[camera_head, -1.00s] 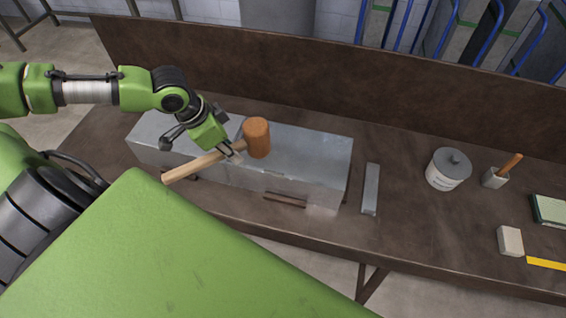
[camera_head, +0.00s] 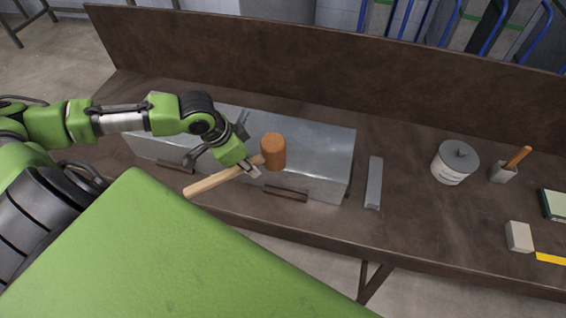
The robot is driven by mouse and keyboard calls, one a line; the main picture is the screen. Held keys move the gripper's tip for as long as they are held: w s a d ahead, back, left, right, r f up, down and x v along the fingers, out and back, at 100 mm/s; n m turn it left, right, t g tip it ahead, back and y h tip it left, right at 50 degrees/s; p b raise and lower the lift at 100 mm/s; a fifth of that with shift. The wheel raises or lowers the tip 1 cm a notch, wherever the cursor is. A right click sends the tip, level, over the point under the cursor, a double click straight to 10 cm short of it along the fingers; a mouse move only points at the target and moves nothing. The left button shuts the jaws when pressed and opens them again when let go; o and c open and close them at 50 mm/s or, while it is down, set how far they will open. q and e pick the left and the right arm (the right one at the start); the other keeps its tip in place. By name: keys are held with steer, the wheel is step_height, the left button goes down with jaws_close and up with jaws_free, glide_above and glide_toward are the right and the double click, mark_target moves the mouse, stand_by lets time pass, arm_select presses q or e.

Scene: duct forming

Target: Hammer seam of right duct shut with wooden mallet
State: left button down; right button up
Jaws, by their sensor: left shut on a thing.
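My left gripper (camera_head: 251,170) is shut on the wooden mallet's handle, close under its head. The mallet's brown head (camera_head: 273,151) is over the front part of the sheet-metal ductwork (camera_head: 318,145). Its pale handle (camera_head: 212,182) points to the lower left, past the duct's front edge. I cannot tell whether the head touches the metal. The grey ductwork lies lengthwise on the brown bench, and my arm and the mallet cover its middle, including part of any seam there. My right gripper is not in view.
A flat metal bar (camera_head: 374,183) lies right of the duct. Brown bars (camera_head: 286,193) sit along the duct's front. The bench's back panel (camera_head: 320,75) rises behind.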

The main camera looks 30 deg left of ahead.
arm_select(q)
step_height(320, 180, up, 8)
steer(key=p, duration=0.7)
steer(key=shift+w+a+r, duration=0.1)
steer(key=shift+r, duration=0.5)
steer(key=shift+f, duration=0.15)
step_height(320, 180, down, 9)
steer(key=b, duration=0.3)
steer(key=shift+f+b, duration=0.2)
steer(key=shift+b, duration=0.15)
step_height(320, 180, up, 5)
steer(key=p, duration=0.4)
steer(key=shift+r+p, duration=0.1)
steer(key=shift+p, duration=0.25)
step_height(320, 180, up, 4)
steer(key=shift+r+b, duration=0.2)
steer(key=shift+b, duration=0.2)
